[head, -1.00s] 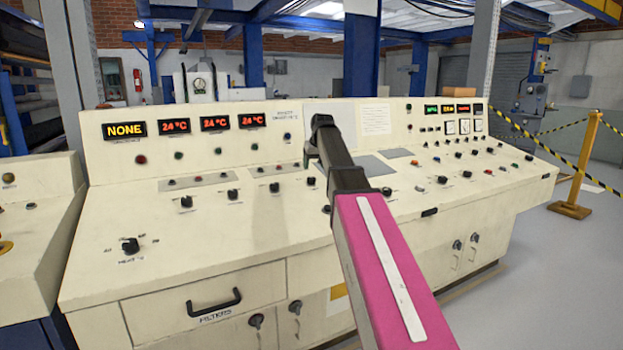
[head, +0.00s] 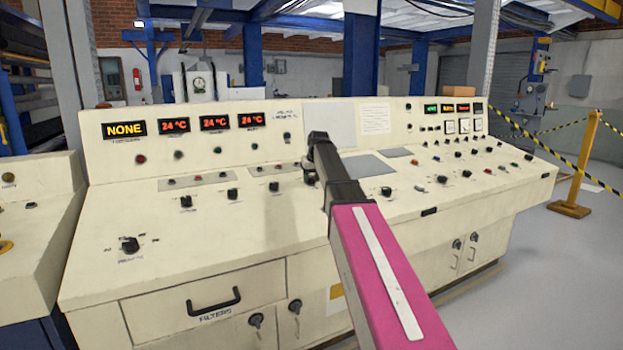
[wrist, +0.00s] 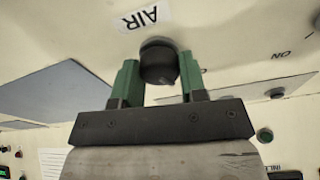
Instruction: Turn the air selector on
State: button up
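The air selector is a round black knob (wrist: 158,62) below an upside-down AIR label (wrist: 143,18) in the wrist view. In the head view a black knob (head: 310,179) shows just under my gripper (head: 309,164), on the sloping panel. In the wrist view the two green fingers of my gripper (wrist: 160,75) stand on either side of the knob, very near its sides. They look open, with a narrow gap beside the knob's lower part; whether either finger touches it is unclear. An ON mark (wrist: 280,55) is printed to the right. The knob's pointer direction is unclear.
The cream console (head: 270,225) carries several other black knobs close by, one of them (head: 232,194) to the left. Red displays (head: 214,123) stand on its upright back panel. A flat grey plate (wrist: 62,88) lies left of the knob in the wrist view.

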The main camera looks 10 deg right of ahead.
jog(key=shift+m, duration=0.3)
jog(key=m+h, duration=0.1)
jog(key=m, duration=0.4)
jog(key=shift+m, duration=0.3)
jog(key=m, duration=0.5)
jog(key=shift+m+g+h, duration=0.3)
jog(key=shift+m+h, duration=0.1)
dwell(0.3)
jog(key=o, duration=0.9)
jog(key=shift+o, duration=0.2)
jog(key=shift+r, duration=0.1)
jog(key=v, duration=1)
jog(key=shift+r, duration=0.35)
jog(key=shift+a, duration=0.1)
jog(key=shift+s, duration=0.15)
